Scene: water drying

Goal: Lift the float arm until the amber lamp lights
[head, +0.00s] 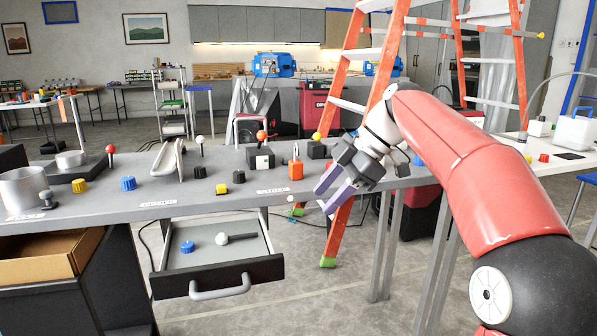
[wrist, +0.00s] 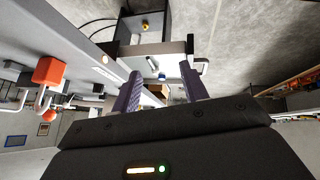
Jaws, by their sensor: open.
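My gripper (head: 324,200) is open and empty at the right part of the grey bench, past its front edge, with its two purple fingers pointing down and left. Its fingers also show in the wrist view (wrist: 160,74), apart with nothing between them. Several ball-topped rods stand on the bench: one with a yellow ball (head: 317,136) on a dark box, one with an orange-red ball (head: 262,135) on a dark box, a white-ball one (head: 200,139) and a red-ball one (head: 110,149). I cannot tell which is the float arm. I cannot make out a lit amber lamp.
An orange block (head: 295,170), also in the wrist view (wrist: 49,70), sits near my gripper. Yellow, blue and black knobs are spread over the bench (head: 130,208). An open drawer (head: 215,262) holds a blue cap and a white-ended rod. An orange stepladder (head: 345,90) stands behind my gripper.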

